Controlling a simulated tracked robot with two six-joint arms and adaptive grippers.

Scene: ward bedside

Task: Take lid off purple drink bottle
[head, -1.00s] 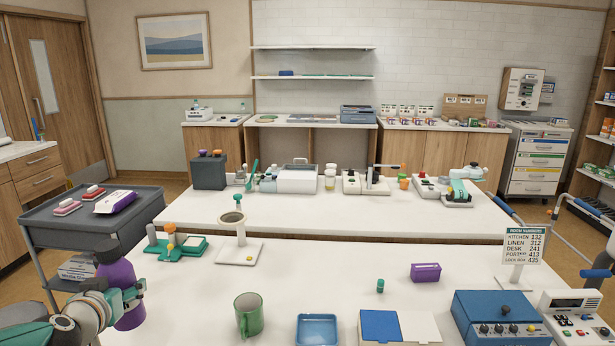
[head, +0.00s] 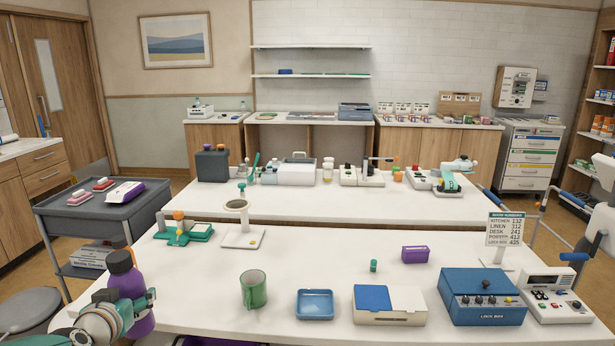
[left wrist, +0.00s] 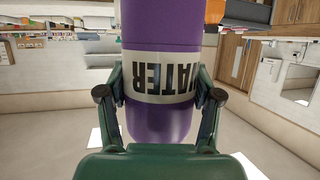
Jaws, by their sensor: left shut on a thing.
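The purple drink bottle (head: 140,318) is upright at the lower left of the head view, in front of the bedside table's left end. A dark top (head: 120,262) shows on it, with a small orange-brown part just above; whether that part belongs to the lid is unclear. My left gripper (head: 140,303) is shut around the bottle's body. In the left wrist view the bottle (left wrist: 160,28) fills the middle, its white "WATER" band upside down between the fingers (left wrist: 160,95). The lid does not show there. My right gripper is in neither view.
A green mug (head: 253,290), a blue tray (head: 315,304) and a blue lock box (head: 482,297) stand on the near table (head: 340,265). A grey trolley (head: 75,207) is behind the bottle, and a stool (head: 28,308) is at lower left. The table between mug and ring stand is clear.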

